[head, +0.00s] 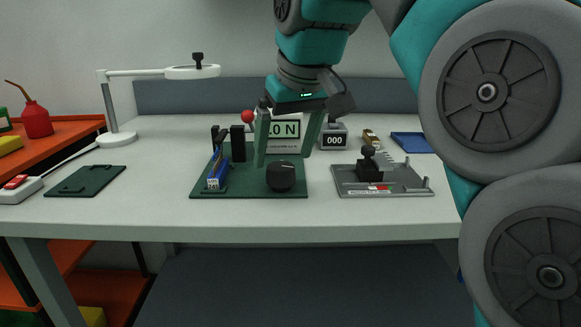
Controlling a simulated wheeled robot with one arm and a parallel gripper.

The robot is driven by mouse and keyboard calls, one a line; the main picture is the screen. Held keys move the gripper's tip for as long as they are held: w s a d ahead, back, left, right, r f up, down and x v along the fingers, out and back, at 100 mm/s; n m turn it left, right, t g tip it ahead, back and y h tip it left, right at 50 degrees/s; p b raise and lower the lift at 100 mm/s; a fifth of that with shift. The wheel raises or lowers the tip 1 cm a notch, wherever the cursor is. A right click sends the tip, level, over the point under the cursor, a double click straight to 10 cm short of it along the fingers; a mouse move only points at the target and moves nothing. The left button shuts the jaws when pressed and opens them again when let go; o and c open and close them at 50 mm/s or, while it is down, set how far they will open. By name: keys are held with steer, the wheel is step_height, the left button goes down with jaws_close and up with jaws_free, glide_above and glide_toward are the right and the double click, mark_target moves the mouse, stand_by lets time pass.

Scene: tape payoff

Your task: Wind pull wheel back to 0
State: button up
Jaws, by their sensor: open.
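A dark green base plate (235,190) lies on the table in the head view. A black rounded wheel or knob (280,177) stands at its front right; I take this as the pull wheel, and any scale on it is too small to read. Behind it a white display (292,131) shows "0 N", with its left digits partly hidden by a finger. My gripper (286,157) points down, open and empty, with its green fingers spread above and behind the wheel. I cannot tell whether a fingertip touches anything. A blue holder (217,169) and black posts (238,142) stand on the plate's left.
A grey fixture (400,186) with a black knob sits to the right. A counter (333,141) reading "000" and a blue tray (411,142) are behind. The front table edge is clear.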

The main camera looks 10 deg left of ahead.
steer(key=shift+b+x, duration=0.55)
steer(key=shift+x, duration=0.9)
steer(key=shift+c, duration=0.2)
steer(key=c, duration=1.3)
